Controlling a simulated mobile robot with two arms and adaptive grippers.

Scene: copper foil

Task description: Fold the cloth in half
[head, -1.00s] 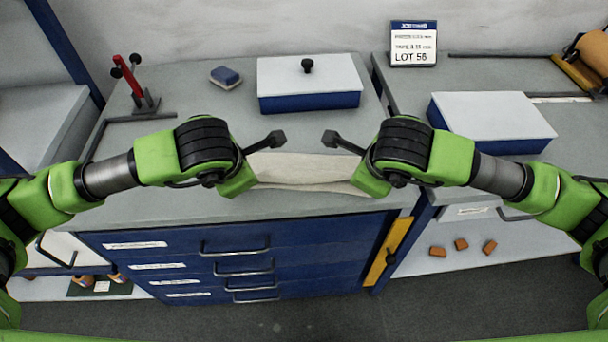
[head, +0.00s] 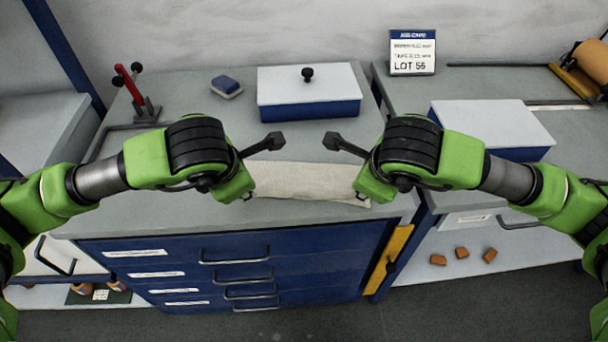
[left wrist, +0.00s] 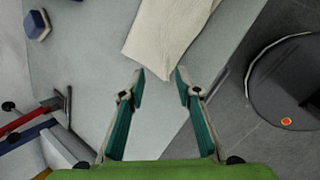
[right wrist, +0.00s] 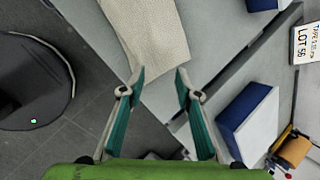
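The off-white cloth (head: 305,180) lies as a wide, narrow strip near the front edge of the middle worktop. A thin second edge shows along its front right, but I cannot count its layers. My left gripper (head: 247,197) is at the cloth's left end, and my right gripper (head: 359,198) is at its right end. In the left wrist view the fingers (left wrist: 160,74) are apart, with a corner of the cloth (left wrist: 168,35) between or just beyond the tips. In the right wrist view the fingers (right wrist: 160,74) are also apart around the end of the cloth (right wrist: 150,35).
A blue box with a white lid (head: 308,87) stands behind the cloth. A blue-topped block (head: 226,86) and a red clamp-like tool (head: 133,88) are at the back left. Another white-topped blue box (head: 492,125) and a lot sign (head: 412,52) are on the right worktop.

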